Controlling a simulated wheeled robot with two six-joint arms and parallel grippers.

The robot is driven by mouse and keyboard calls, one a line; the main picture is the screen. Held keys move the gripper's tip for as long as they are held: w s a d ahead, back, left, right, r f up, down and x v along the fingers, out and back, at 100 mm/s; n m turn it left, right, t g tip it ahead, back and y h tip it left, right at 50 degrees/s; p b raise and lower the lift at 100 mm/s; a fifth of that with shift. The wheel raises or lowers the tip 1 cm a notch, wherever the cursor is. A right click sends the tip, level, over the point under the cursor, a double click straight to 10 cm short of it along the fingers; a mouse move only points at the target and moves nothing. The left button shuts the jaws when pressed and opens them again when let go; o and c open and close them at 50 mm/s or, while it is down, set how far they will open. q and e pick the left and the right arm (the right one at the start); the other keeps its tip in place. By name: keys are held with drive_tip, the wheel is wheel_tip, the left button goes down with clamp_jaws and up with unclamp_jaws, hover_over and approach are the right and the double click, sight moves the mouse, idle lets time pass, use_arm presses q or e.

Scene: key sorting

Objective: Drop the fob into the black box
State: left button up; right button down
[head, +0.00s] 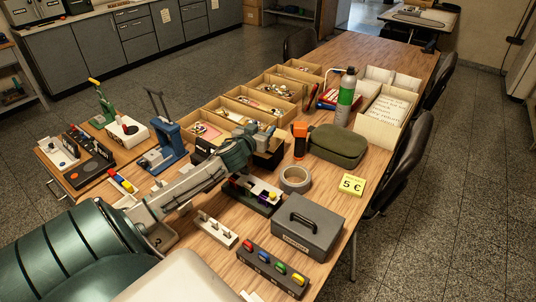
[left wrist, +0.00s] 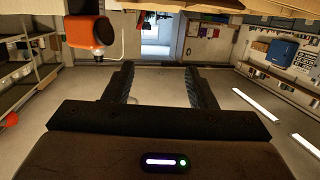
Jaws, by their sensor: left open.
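My left gripper (head: 260,135) is above the table's middle, at the near end of the row of wooden bins. In the left wrist view, the fingers of the left gripper (left wrist: 160,88) are apart with nothing between them. A dark open box (head: 270,159) sits just behind and below the gripper, partly hidden by it. I cannot pick out the fob for certain. A dark holder (head: 262,259) at the front carries several coloured pieces: red, blue, green and yellow. My right gripper is not in view.
A grey cash box (head: 315,232), a tape roll (head: 295,179), a green case (head: 338,146) and an orange-black device (head: 300,139) stand right of the arm. Wooden bins (head: 240,114) line the table's left edge. A tall bottle (head: 346,98) stands farther back.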

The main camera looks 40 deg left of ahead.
use_arm(q)
drive_tip(key=shift+v, duration=0.85)
drive_tip(key=v, duration=0.8)
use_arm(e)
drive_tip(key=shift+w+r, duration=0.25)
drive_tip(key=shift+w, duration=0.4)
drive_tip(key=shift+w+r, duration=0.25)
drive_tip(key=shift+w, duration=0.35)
